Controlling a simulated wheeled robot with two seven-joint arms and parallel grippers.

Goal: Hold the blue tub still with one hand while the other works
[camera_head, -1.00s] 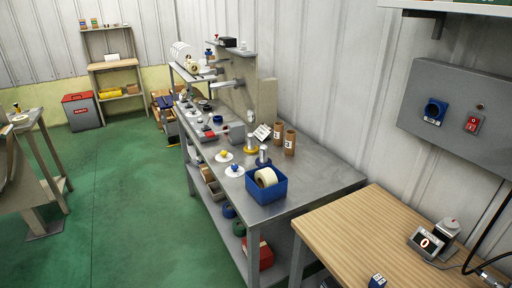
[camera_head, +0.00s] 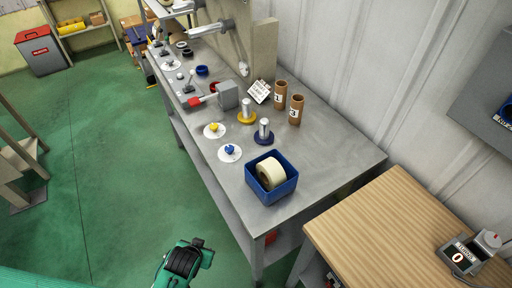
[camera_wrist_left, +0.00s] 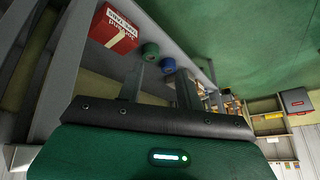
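The blue tub (camera_head: 280,191) stands upright on the grey metal bench (camera_head: 335,172), near its front corner. A cream roll (camera_head: 269,173) lies inside it. A green and black part of my arm (camera_head: 185,265) shows at the bottom of the head view, apart from the tub and lower than the bench top; its fingers cannot be made out there. In the left wrist view my left gripper (camera_wrist_left: 159,86) has its two grey fingers apart with nothing between them. The tub is not visible in that view. My right gripper is not in view.
A blue spindle base (camera_head: 264,138), a yellow one (camera_head: 246,117) and white discs (camera_head: 229,153) stand behind the tub. Cardboard tubes (camera_head: 296,109) stand near the wall. A wooden table (camera_head: 385,225) adjoins at right. A red box (camera_wrist_left: 113,29) is on the lower shelf.

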